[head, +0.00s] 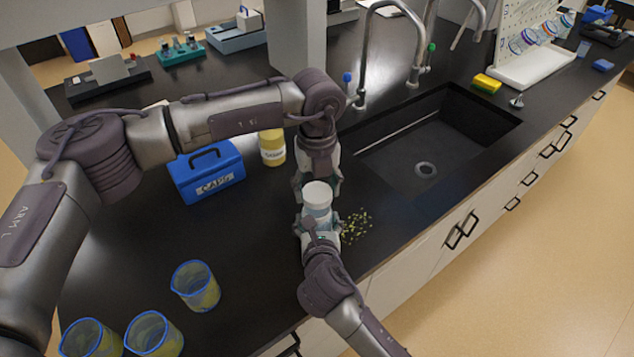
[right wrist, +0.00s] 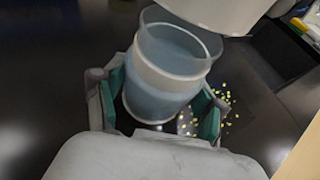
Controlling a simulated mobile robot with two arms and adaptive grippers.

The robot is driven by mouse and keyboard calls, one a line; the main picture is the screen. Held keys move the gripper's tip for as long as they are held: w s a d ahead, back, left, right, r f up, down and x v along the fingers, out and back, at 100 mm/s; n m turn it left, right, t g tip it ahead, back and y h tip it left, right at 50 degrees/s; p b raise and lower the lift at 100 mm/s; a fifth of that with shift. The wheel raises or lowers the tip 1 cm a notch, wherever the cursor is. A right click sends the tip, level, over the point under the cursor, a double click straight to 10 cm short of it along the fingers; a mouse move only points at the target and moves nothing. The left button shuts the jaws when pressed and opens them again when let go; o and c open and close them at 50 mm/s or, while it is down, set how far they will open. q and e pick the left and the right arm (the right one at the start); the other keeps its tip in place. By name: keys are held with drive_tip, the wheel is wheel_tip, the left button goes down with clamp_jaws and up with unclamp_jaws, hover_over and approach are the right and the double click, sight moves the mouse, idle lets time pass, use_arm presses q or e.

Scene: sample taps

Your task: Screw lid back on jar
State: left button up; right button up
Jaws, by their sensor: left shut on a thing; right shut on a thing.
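The jar (head: 319,214) is a clear, bluish round vessel, held upright over the counter near its front edge. My right gripper (head: 319,229) is shut around the jar; in the right wrist view its teal pads press both sides of the jar (right wrist: 162,85). The white round lid (head: 317,190) is over the jar in the head view, with my left gripper (head: 317,181) shut on it. In the right wrist view the lid (right wrist: 225,10) appears above the jar's open rim, apart from it and offset. The lid's underside is mostly hidden.
Small yellow-green bits (head: 356,226) lie on the black counter beside the jar. A blue caddy (head: 207,180) and yellow bottle (head: 272,150) stand behind left. Several blue-rimmed beakers (head: 197,290) are front left. The sink (head: 440,140) is at right.

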sight(317, 217)
use_arm(q)
drive_tip(key=shift+f, duration=0.1)
idle(0.3)
drive_tip(key=shift+f, duration=0.75)
drive_tip(key=shift+f, duration=0.6)
